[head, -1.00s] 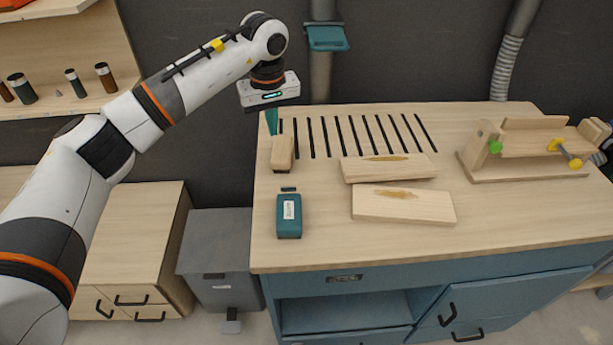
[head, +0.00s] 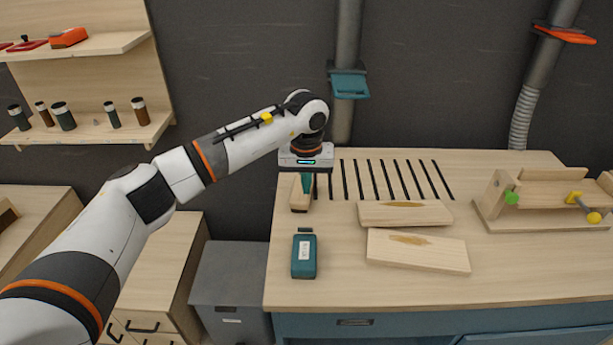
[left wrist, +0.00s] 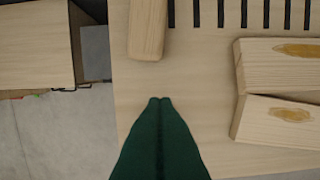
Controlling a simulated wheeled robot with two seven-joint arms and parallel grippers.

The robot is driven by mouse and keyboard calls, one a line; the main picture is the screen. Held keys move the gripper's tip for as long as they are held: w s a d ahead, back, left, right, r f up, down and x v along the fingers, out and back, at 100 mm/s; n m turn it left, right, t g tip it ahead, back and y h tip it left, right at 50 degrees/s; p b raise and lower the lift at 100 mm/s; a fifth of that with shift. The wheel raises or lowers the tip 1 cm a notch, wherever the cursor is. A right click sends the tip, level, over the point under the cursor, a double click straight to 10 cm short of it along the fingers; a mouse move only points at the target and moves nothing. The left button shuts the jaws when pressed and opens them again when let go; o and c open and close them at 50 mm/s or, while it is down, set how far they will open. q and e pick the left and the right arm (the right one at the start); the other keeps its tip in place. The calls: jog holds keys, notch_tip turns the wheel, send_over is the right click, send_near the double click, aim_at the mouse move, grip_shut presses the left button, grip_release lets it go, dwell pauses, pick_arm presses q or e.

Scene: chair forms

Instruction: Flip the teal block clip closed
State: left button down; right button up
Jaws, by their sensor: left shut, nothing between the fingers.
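A teal block (head: 303,258) with a white label and a dark piece at its far end stands on the workbench, left of the boards. I cannot tell whether that dark piece is a clip, or its position. A teal flap-like fitting (head: 350,84) sits on the grey pipe behind the bench. My left gripper (head: 306,186) is over the bench's far left part, beside a wooden block (head: 299,200) in the head view. Its green fingers (left wrist: 160,100) are shut and empty in the left wrist view, where the teal block is not seen. My right gripper is not in view.
The workbench (head: 360,290) has a row of dark slots at the back. Two wooden boards (head: 405,213) lie at its middle, and a wooden vise-like fixture (head: 540,205) is at the right. A grey bin (head: 230,285) stands left of the bench.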

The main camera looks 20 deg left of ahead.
aim_at(305, 230)
pick_arm(q)
jog(key=f+p, duration=0.1)
jog(key=f, duration=0.1)
jog(key=s+f+p, duration=0.1)
jog(key=f, duration=0.1)
jog(key=s+f+p, duration=0.1)
jog(key=f, duration=0.1)
jog(key=shift+s+d+f, duration=0.2)
jog(key=shift+d+f, duration=0.05)
jog(key=shift+d, duration=0.05)
jog(key=shift+s+f+p, duration=0.2)
jog(key=shift+s+p, duration=0.1)
jog(key=shift+s, duration=0.05)
jog(key=shift+d, duration=0.1)
